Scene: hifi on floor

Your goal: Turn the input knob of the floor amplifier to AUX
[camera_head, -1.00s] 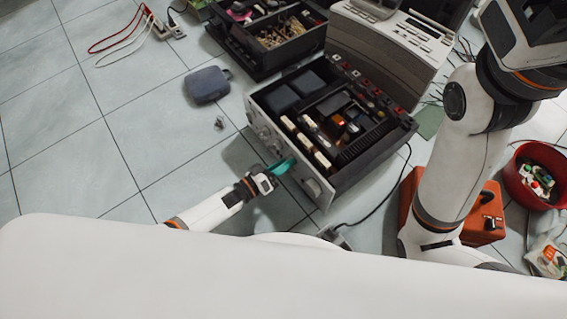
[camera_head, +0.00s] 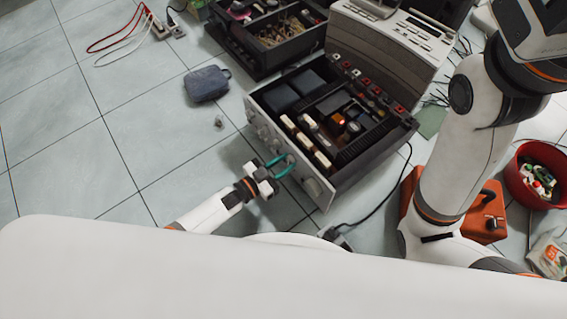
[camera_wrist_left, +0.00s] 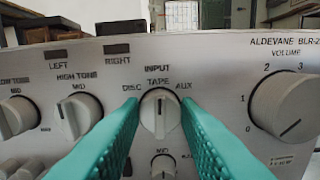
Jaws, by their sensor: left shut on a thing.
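The floor amplifier (camera_head: 332,133) stands at the middle right of the head view, with an open top and a silver front panel. Its input knob (camera_wrist_left: 160,113) shows in the left wrist view, under the label INPUT. The knob's mark points straight up at TAPE; DISC is at left and AUX (camera_wrist_left: 184,87) at right. My left gripper (camera_head: 282,167) is at the front panel. Its two teal fingers stand on the knob's left and right sides, shut on it. The finger tips hide parts of the knob's sides. My right gripper is out of view.
The volume knob (camera_wrist_left: 289,108) is at right of the input knob, the high tone knob (camera_wrist_left: 80,115) at left, and a smaller knob (camera_wrist_left: 163,166) below. A blue-grey case (camera_head: 206,84) lies on the tiles. A dark cable (camera_head: 385,195) runs at the amplifier's right.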

